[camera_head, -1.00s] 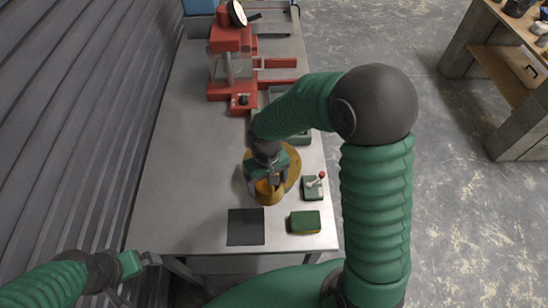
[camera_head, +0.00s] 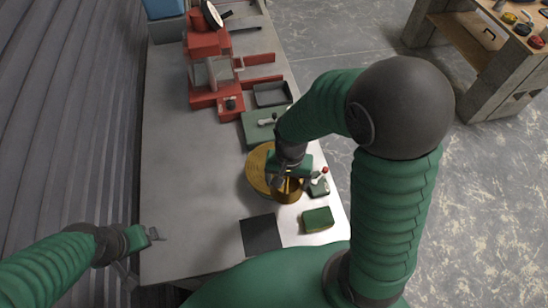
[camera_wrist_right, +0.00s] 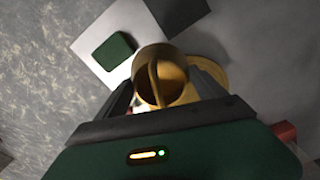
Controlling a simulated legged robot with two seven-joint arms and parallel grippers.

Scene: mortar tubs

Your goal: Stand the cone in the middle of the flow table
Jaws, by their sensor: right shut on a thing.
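The brass cone (camera_head: 287,194) is at the near right edge of the round brass flow table (camera_head: 256,174), overlapping it in the head view. My right gripper (camera_head: 291,181) is shut on the cone from above. In the right wrist view the cone (camera_wrist_right: 150,58) sits between the two dark fingers, its open top facing the camera, with a strip across the opening. The flow table (camera_wrist_right: 211,68) shows behind it there. Whether the cone touches anything below is hidden. My left gripper (camera_head: 154,236) is over the left near part of the bench, away from the cone; its jaws are too small to read.
A black mat (camera_head: 262,235) and a green-topped sponge (camera_head: 318,220) lie nearer. A small box with a red-knobbed lever (camera_head: 319,186) stands close right of the cone. A green unit (camera_head: 258,127), a grey tray (camera_head: 272,94) and a red machine (camera_head: 203,98) stand beyond. The left bench is clear.

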